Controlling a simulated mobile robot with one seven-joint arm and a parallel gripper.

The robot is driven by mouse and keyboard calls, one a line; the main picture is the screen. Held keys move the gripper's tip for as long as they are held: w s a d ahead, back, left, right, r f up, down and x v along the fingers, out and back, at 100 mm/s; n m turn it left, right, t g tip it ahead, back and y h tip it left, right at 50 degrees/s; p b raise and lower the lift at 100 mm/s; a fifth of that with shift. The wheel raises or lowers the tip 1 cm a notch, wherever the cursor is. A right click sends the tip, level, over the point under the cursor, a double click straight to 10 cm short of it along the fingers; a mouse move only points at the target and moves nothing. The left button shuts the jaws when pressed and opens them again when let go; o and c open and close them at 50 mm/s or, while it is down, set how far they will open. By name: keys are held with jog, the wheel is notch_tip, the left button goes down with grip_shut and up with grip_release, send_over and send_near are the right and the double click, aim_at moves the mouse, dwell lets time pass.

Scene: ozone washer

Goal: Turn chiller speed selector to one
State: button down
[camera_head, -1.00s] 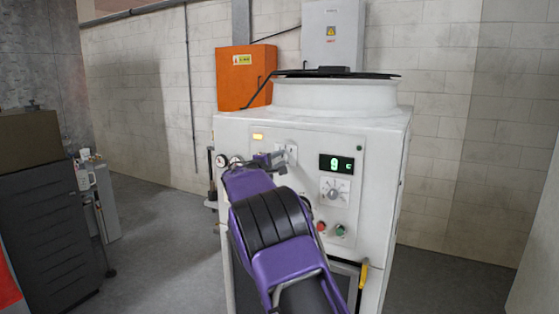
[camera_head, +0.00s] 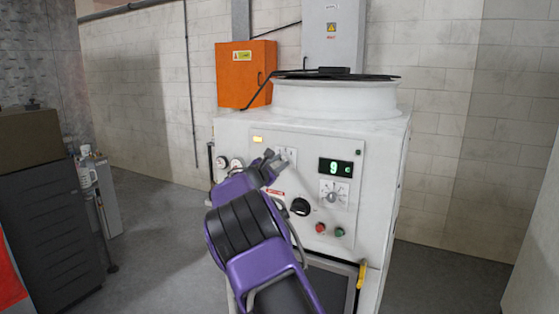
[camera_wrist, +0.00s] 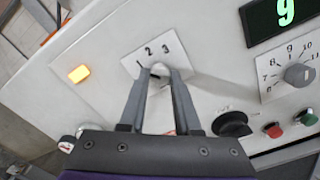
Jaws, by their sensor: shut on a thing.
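The chiller speed selector is on the upper left of the white machine's front panel. Its white plate (camera_wrist: 155,50) is marked 1, 2 and 3 in the wrist view, and it also shows in the head view (camera_head: 291,156). A small pale knob (camera_wrist: 159,70) sits below the numbers, between my fingertips. My gripper (camera_wrist: 160,75) is shut on this knob, its fingers reaching up from the bottom of the wrist view. In the head view my gripper (camera_head: 272,160) is at the plate's left side. The fingers hide much of the knob, so I cannot tell which number it points to.
A lit amber lamp (camera_wrist: 78,74) is left of the plate. To the right are a green display (camera_head: 336,167) reading 9, a grey dial (camera_head: 331,197), a black rotary switch (camera_head: 300,207), and red (camera_head: 320,228) and green (camera_head: 339,232) buttons. Two gauges (camera_head: 237,163) are at the left.

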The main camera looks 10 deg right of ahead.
jog(key=shift+n, duration=0.6)
jog(key=c, duration=0.6)
grip_release()
jog(key=b+v, duration=0.2)
jog(key=v, duration=1.5)
jog(key=shift+s+a, duration=0.15)
jog(key=shift+s, duration=0.05)
jog(key=shift+r, duration=0.1)
